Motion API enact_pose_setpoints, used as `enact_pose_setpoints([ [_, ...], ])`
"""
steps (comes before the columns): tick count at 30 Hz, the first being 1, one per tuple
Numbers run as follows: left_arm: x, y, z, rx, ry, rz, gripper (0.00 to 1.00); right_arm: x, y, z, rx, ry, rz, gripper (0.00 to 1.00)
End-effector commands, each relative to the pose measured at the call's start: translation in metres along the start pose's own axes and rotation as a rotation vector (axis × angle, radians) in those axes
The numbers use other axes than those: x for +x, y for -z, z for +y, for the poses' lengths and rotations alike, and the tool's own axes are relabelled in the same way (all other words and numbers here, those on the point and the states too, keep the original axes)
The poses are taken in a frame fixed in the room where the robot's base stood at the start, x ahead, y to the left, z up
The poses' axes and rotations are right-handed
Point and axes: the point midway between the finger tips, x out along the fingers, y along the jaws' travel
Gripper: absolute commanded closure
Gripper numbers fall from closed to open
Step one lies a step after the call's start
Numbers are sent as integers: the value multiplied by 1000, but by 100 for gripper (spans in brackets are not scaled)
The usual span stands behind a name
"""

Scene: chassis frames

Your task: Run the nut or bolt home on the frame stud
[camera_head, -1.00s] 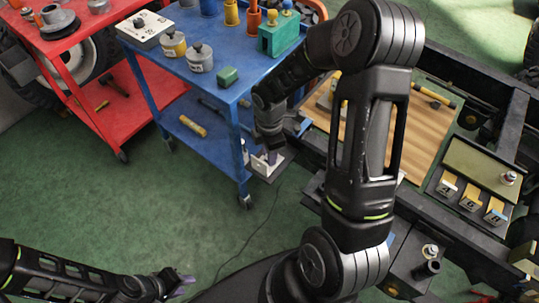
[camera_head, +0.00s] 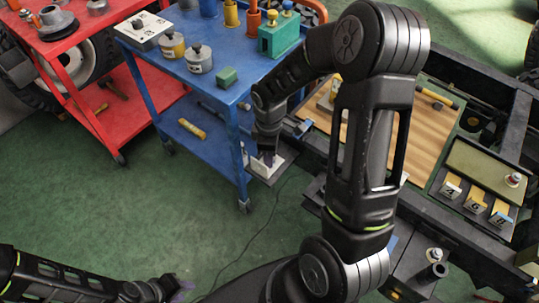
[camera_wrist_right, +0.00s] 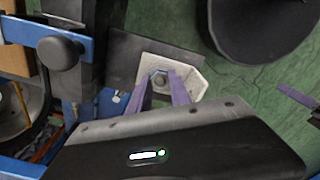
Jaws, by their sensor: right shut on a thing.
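My right gripper (camera_head: 268,160) reaches down to a pale plate (camera_head: 264,172) at the frame's near-left corner, beside the blue cart. In the right wrist view, the purple fingers of the right gripper (camera_wrist_right: 160,86) are shut on a small grey hex-shaped nut or bolt (camera_wrist_right: 158,77). It sits at the pale plate (camera_wrist_right: 192,76); the fingers and fastener hide the stud, and I cannot tell how far down the fastener is. My left gripper (camera_head: 184,287) is low at the left, over the green floor and away from the frame; its finger opening is unclear.
A blue cart (camera_head: 190,68) with tins and a green block stands close to the left of the right gripper. A red cart (camera_head: 85,60) is further left. The dark frame (camera_head: 455,235) with a wooden board (camera_head: 412,130) and numbered blocks lies to the right.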

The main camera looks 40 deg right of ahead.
Motion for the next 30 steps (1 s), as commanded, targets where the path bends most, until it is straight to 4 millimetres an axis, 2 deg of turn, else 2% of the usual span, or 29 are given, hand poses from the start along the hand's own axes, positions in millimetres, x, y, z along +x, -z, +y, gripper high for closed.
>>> enact_pose_setpoints([
  [5, 6, 0, -2, 0, 0, 0, 69, 2, 1, 1, 119, -3, 2, 100],
  [12, 13, 0, -5, 0, 0, 0, 69, 1, 1, 1, 467, -3, 3, 100],
  [15, 13, 0, -5, 0, 0, 0, 69, 0, 1, 1, 521, -2, 3, 100],
  [24, 13, 0, -5, 0, 0, 0, 69, 0, 1, 1, 541, -2, 2, 100],
  [29, 16, 0, -6, 0, 0, 0, 69, 1, 1, 1, 711, -2, 3, 100],
  [30, 15, 0, -6, 0, 0, 0, 69, 0, 1, 1, 703, -2, 2, 73],
])
